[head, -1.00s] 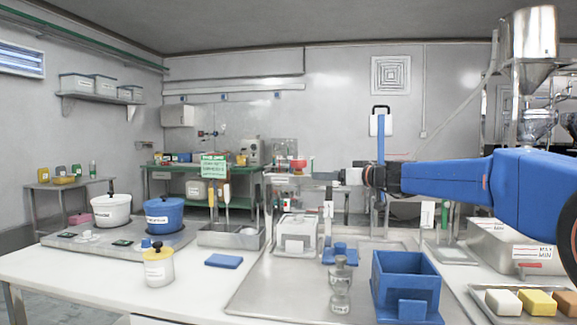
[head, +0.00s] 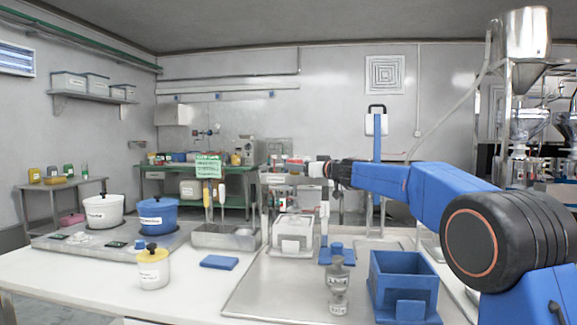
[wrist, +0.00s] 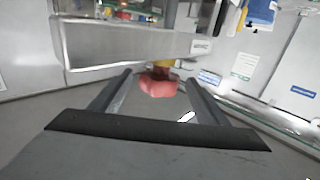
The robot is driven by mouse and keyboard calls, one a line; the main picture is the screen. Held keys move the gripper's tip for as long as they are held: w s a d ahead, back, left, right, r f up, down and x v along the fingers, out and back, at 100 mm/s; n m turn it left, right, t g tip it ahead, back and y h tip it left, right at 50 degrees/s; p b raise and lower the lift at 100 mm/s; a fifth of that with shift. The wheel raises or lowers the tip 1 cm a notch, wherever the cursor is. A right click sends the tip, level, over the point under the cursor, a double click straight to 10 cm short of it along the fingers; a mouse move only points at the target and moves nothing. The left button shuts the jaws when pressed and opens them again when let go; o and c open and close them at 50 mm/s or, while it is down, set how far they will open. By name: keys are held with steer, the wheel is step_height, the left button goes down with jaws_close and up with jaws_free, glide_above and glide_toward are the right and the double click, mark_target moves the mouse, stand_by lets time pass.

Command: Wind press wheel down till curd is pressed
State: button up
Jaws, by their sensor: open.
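The red press wheel (wrist: 158,84) shows in the wrist view on a yellow stem, below a grey metal beam (wrist: 120,42). It appears between the two spread fingers of my gripper (wrist: 159,76). I cannot tell whether either finger touches it. In the head view my gripper (head: 302,168) is at the top of the press frame, and the wheel is mostly hidden there. Below it a white box-shaped mould (head: 293,232) stands on the metal tray. The curd cannot be made out.
A clear bottle (head: 338,285) and a blue open box (head: 404,280) stand at the tray's front. A blue block (head: 337,252) stands right of the mould. A metal bin (head: 225,237) with upright tools is to its left. A yellow-lidded jar (head: 152,268) stands further left.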

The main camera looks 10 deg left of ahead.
steer(key=x, duration=0.7)
steer(key=shift+a, duration=0.2)
steer(key=shift+w, duration=0.1)
steer(key=c, duration=1.1)
